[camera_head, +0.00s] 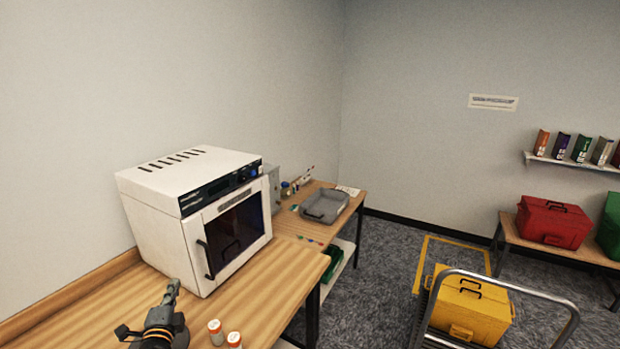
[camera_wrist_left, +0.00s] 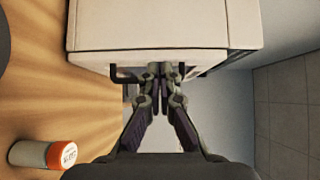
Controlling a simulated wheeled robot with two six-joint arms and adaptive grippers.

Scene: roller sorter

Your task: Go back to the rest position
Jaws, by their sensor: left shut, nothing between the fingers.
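My left gripper (camera_head: 173,287) is at the bottom left of the head view, above the wooden table in front of the white oven-like machine. In the left wrist view its fingers (camera_wrist_left: 159,70) are together with nothing between them. The white machine (camera_head: 155,215) stands on the table with its dark-windowed door shut. Its body (camera_wrist_left: 160,25) also shows at the top of the left wrist view, beyond the fingertips. I cannot tell whether the fingers touch it. My right gripper is in neither view.
Two white bottles with orange caps (camera_head: 216,332) stand near the gripper; one (camera_wrist_left: 42,154) shows in the left wrist view. A grey tray (camera_head: 325,206) sits on a farther table. A yellow box (camera_head: 470,308) is by a metal cart rail (camera_head: 535,292). Carpet is open between.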

